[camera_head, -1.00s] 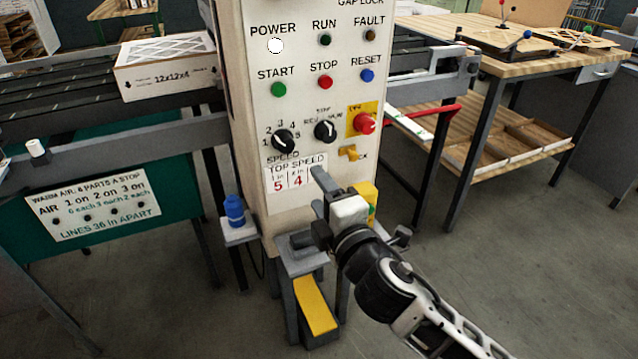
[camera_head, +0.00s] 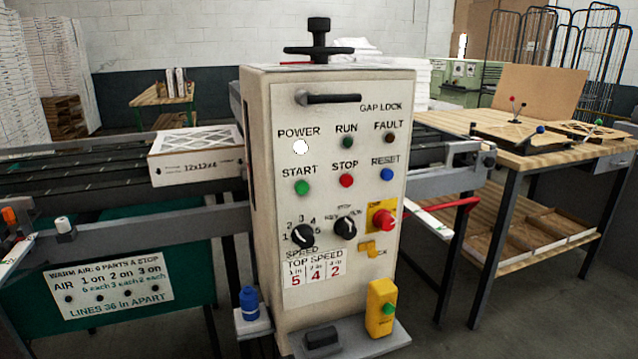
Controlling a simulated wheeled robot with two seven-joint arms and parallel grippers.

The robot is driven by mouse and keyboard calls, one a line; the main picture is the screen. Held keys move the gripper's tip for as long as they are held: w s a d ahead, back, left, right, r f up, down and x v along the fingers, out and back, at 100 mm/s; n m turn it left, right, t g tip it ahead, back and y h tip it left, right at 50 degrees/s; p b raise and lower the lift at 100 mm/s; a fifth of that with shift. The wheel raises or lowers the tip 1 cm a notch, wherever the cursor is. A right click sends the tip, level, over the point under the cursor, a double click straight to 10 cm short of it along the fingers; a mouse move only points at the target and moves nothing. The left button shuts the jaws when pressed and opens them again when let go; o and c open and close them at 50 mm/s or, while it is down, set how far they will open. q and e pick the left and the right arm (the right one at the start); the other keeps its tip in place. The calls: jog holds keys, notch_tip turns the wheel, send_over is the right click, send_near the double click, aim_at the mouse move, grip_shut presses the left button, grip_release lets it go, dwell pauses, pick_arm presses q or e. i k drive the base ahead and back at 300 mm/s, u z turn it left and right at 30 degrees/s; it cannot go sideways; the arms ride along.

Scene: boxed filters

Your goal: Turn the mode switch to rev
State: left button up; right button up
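The mode switch (camera_head: 345,229) is a round black knob with a white mark, on the front of a cream control panel (camera_head: 262,130). Labels around it read REV at left, STOP above and RUN at right. Its white mark seems to lie toward the right, but it is too small to read surely. The black speed knob (camera_head: 302,236) is to its left. The red emergency button (camera_head: 383,219) on a yellow plate is to its right. Neither of my grippers is in view.
A yellow box with a green button (camera_head: 381,308), a black block (camera_head: 321,338) and a blue bottle (camera_head: 249,302) stand low by the panel. A boxed filter (camera_head: 196,168) lies on the conveyor at left. A wooden workbench (camera_head: 560,158) stands at right.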

aim_at(344, 226)
jog(key=z, duration=0.5)
jog(key=k, duration=1.15)
jog(key=u, duration=0.5)
jog(key=i, duration=1.6)
jog(key=z, duration=0.6)
